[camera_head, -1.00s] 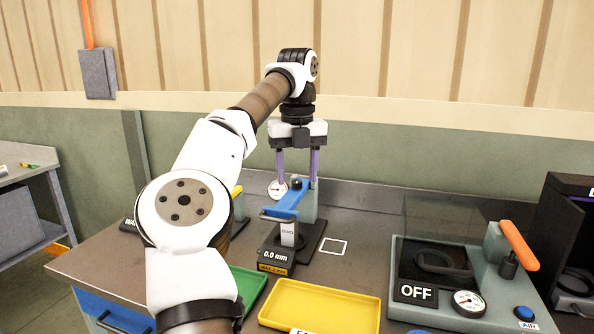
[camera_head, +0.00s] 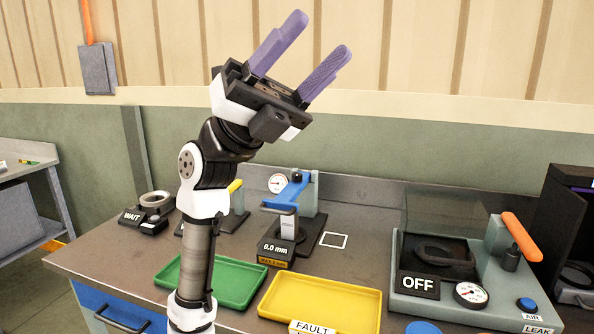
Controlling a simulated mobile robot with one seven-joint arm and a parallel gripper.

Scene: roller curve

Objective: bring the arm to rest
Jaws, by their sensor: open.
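My gripper (camera_head: 314,50) is raised high above the bench, in front of the wall. Its two purple fingers are spread apart and point up and to the right, with nothing between them. My arm (camera_head: 199,250) stands nearly upright left of the middle of the picture, in front of the green tray. The gripper touches nothing.
The bench (camera_head: 352,262) holds a green tray (camera_head: 226,283), a yellow tray (camera_head: 330,302) marked FAULT, a blue-handled gauge (camera_head: 283,206) reading 0.0 mm, and a grey tester (camera_head: 480,318) marked OFF with an orange lever (camera_head: 520,238). A WAIT stand (camera_head: 132,218) holds a metal ring (camera_head: 155,199).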

